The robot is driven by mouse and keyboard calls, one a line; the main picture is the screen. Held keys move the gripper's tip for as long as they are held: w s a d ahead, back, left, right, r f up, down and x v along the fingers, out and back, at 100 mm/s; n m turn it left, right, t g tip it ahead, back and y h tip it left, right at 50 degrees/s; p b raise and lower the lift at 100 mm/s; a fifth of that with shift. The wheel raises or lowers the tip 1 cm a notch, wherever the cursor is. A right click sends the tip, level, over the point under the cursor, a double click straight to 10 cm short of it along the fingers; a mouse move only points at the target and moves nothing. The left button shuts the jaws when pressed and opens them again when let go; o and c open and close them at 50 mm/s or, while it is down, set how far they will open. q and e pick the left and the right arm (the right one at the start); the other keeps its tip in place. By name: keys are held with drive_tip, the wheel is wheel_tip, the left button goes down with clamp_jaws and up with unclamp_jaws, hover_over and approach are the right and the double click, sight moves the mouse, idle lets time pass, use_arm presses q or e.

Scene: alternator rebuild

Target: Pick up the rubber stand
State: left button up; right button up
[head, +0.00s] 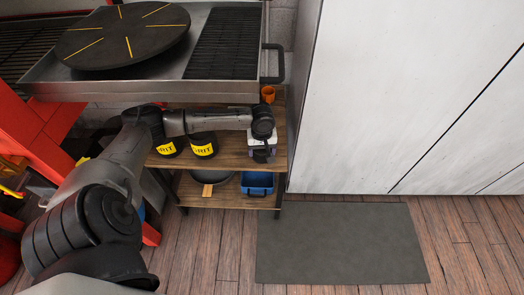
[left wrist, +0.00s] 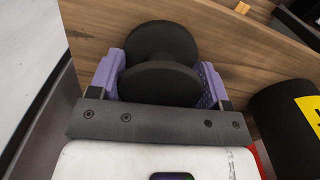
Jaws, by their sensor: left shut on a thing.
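The rubber stand (left wrist: 162,72) is a black spool shape with two round discs, seen in the left wrist view. My left gripper (left wrist: 160,85) is shut on it, with one purple finger pressed against each side. In the head view my left gripper (head: 261,150) is over the right end of the upper wooden shelf, below the metal tray. I cannot tell whether the stand touches the shelf. My right gripper is not in view.
Black cans with yellow labels (head: 203,149) stand on the same shelf, left of my gripper. An orange cup (head: 268,93) is behind it. The lower shelf holds a blue bin (head: 257,183) and a dark pan (head: 222,181). A metal tray (head: 150,87) overhangs. A white cabinet (head: 400,90) stands right.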

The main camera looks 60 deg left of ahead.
use_arm(q)
drive_tip(key=shift+c, duration=0.8)
drive_tip(key=shift+r, duration=0.15)
